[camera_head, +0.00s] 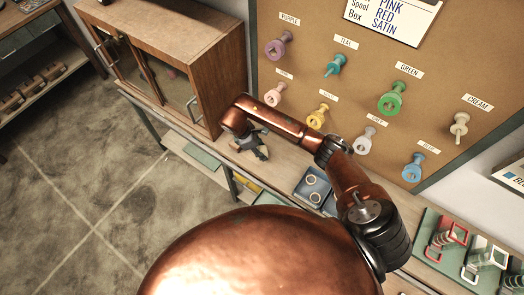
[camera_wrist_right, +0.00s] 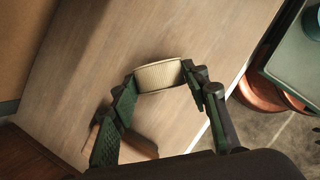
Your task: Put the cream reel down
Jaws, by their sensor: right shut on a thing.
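My right gripper (camera_head: 256,148) is over the wooden bench beside the cabinet in the head view. In the right wrist view, the right gripper (camera_wrist_right: 160,88) is shut on the cream reel (camera_wrist_right: 158,76), a short ribbed band held between the fingertips. The wooden bench top (camera_wrist_right: 95,70) lies below it; I cannot tell whether the reel touches it. The reel is too small and too covered to make out in the head view. My left gripper is not in view.
A wooden cabinet (camera_head: 175,60) stands left of the right gripper. A board (camera_head: 300,70) with several coloured, labelled pegs rises behind the bench. A blue tray (camera_head: 328,206) with pale rings lies to the right. Further right are red and white clamp-like items on a green mat (camera_head: 425,232).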

